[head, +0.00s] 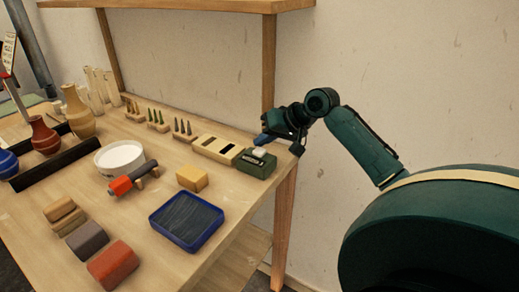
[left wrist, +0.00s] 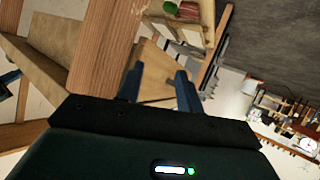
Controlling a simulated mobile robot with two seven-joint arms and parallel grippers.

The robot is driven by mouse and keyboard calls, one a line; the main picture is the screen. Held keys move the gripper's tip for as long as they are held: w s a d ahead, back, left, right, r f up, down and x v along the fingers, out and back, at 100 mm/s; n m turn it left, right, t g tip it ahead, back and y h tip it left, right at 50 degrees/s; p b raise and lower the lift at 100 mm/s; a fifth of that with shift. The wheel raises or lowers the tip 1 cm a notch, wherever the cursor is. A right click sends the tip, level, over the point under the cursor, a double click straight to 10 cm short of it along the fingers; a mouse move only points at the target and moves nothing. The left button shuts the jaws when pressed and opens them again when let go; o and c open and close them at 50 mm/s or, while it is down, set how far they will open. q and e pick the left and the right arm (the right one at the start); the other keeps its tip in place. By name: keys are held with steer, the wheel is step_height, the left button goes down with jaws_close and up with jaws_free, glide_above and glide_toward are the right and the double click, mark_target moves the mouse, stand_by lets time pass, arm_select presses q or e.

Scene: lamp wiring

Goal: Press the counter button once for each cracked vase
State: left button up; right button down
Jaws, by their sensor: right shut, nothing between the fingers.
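The counter (head: 255,163) is a dark green box at the back right corner of the table, with a pale button (head: 259,152) on top. My right gripper (head: 263,140) is shut and empty, with blue fingertips just above and behind the button; I cannot tell whether they touch it. At the left stand a tan vase (head: 76,113), a red-brown vase (head: 43,136) and a blue vase (head: 7,164) cut by the picture's edge. Cracks are too small to make out. My left gripper (left wrist: 158,82) shows in the left wrist view, its fingers apart and empty.
The wooden table (head: 140,235) also holds a white tub (head: 119,158), a blue tray (head: 186,221), a yellow block (head: 192,178), several clay blocks (head: 113,265) and a slotted wooden box (head: 218,150) beside the counter. A shelf post (head: 269,65) rises behind my right gripper.

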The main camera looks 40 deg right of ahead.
steer(key=shift+f, duration=0.8)
stand_by(0.8)
steer(key=shift+r+p, duration=1)
steer(key=shift+p, duration=0.5)
